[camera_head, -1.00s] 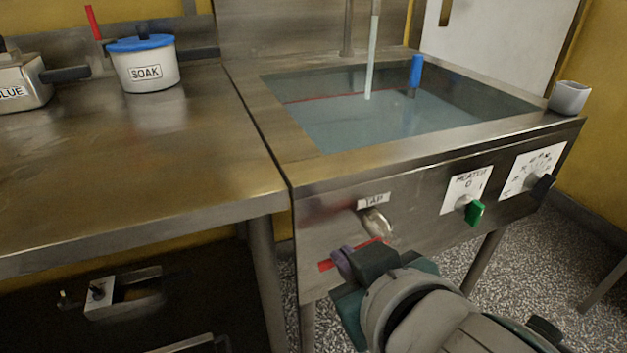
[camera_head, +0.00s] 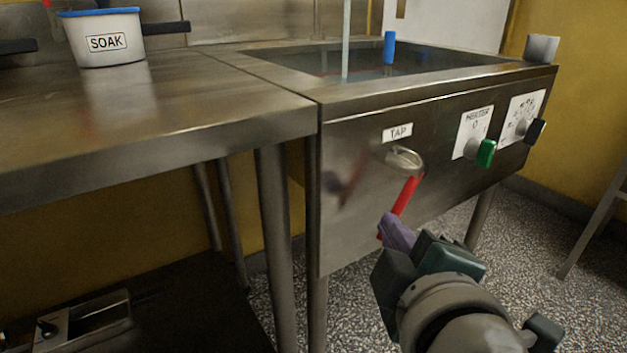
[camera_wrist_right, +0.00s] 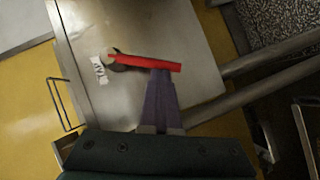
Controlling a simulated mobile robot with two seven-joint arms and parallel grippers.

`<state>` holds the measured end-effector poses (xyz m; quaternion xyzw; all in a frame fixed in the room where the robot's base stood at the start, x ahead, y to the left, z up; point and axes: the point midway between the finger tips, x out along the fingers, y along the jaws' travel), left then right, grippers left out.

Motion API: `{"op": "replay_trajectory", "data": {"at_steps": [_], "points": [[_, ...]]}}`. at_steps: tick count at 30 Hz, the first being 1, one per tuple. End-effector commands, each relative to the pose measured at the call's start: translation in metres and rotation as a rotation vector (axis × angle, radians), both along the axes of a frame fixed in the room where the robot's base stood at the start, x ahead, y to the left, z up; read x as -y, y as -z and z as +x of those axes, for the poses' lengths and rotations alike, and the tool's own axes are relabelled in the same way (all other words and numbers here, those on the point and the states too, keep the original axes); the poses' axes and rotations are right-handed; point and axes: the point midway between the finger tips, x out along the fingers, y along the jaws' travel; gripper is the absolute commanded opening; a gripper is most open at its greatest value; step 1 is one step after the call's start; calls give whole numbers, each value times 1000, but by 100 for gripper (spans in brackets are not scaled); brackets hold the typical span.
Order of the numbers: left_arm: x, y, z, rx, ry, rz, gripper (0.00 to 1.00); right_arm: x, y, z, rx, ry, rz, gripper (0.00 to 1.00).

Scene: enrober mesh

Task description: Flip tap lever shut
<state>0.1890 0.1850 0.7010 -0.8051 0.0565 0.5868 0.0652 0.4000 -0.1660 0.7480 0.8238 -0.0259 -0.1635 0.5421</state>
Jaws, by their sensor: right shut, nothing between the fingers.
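The red tap lever (camera_head: 405,195) hangs steeply down and slightly left from its round metal hub (camera_head: 403,160), below the TAP label (camera_head: 397,132) on the sink front. In the right wrist view the lever (camera_wrist_right: 145,62) lies across the picture just beyond my fingertips. My right gripper (camera_head: 392,232) is shut and empty, its purple fingers at the lever's lower end. In the wrist view the fingertips (camera_wrist_right: 160,75) meet the lever's edge, apparently touching it. A water stream (camera_head: 346,40) still runs into the sink. My left gripper is out of view.
The sink (camera_head: 440,85) has a green heater knob (camera_head: 485,153) and a dark knob (camera_head: 536,131) right of the tap. A steel table (camera_head: 150,120) with a SOAK pot (camera_head: 105,40) stands left. Sink legs (camera_head: 318,310) stand below; the floor between is free.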

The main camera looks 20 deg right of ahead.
Motion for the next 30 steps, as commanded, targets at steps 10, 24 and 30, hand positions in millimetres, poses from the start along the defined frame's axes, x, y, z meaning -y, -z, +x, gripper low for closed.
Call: {"op": "replay_trajectory", "data": {"at_steps": [10,24,30], "points": [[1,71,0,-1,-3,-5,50,15,23,5,91,0,-276,0],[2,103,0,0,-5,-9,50,27,23,9,151,-1,-460,0],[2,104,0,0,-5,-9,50,28,22,9,155,-1,-474,0]]}}
